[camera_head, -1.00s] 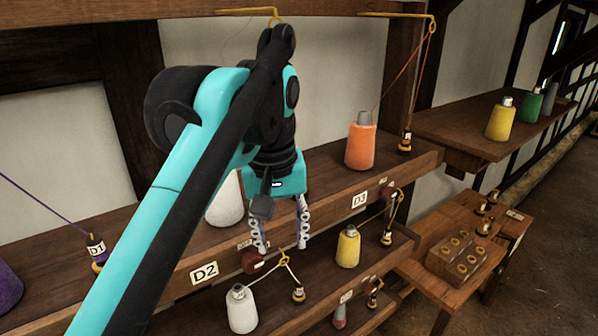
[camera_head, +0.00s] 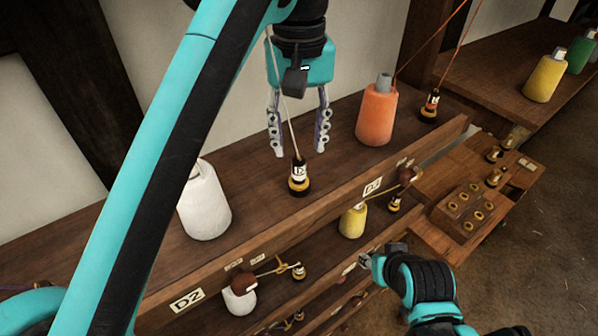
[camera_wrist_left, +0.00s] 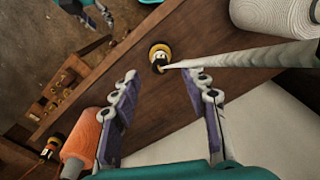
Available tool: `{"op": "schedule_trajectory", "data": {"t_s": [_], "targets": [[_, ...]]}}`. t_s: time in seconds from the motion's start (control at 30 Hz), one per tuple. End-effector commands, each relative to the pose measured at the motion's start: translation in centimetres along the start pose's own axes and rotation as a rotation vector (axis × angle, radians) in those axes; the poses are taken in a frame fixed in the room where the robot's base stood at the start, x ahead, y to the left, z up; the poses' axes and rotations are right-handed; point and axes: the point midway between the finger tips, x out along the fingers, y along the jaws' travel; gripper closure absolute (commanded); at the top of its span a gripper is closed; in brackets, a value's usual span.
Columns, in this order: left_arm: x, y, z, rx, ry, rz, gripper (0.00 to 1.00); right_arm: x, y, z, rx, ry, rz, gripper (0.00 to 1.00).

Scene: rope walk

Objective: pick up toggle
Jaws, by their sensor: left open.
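The toggle (camera_head: 298,182), a black and gold piece with a white label, stands on the upper shelf and hangs on a pale cord running up from it. My left gripper (camera_head: 299,150) is open and points down just above and behind it, one finger on each side of the cord. In the left wrist view the toggle (camera_wrist_left: 159,58) lies beyond the gap between the open fingers (camera_wrist_left: 166,82), touching neither. My right gripper (camera_head: 372,263) is low at the front, near the lower shelf; its jaws are too small to read.
A white spool (camera_head: 204,205) stands left of the toggle and an orange spool (camera_head: 377,112) right of it. A similar toggle (camera_head: 430,106) on an orange cord is beside the orange spool. Lower shelves hold more spools, including a yellow one (camera_head: 353,221).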

Motion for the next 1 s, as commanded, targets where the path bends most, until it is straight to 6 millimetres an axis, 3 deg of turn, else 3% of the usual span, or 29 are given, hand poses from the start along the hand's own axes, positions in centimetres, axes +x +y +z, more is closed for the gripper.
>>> {"op": "schedule_trajectory", "data": {"t_s": [0.4,0.67,0.83,1.0], "targets": [[5.1,0.0,-0.1,0.000,0.000,0.000,0.55,-0.4,0.0,-0.3,0.000,0.000,0.000,0.60],[5.4,0.0,-0.1,0.000,0.000,0.000,0.55,-0.4,0.0,-0.3,0.000,0.000,0.000,0.60],[5.4,0.0,-0.1,0.000,0.000,0.000,0.98,-0.4,0.0,-0.3,0.000,0.000,0.000,0.60],[5.4,0.0,-0.1,0.000,0.001,0.000,1.00,-0.4,0.0,-0.3,0.000,0.000,0.000,0.60]]}}
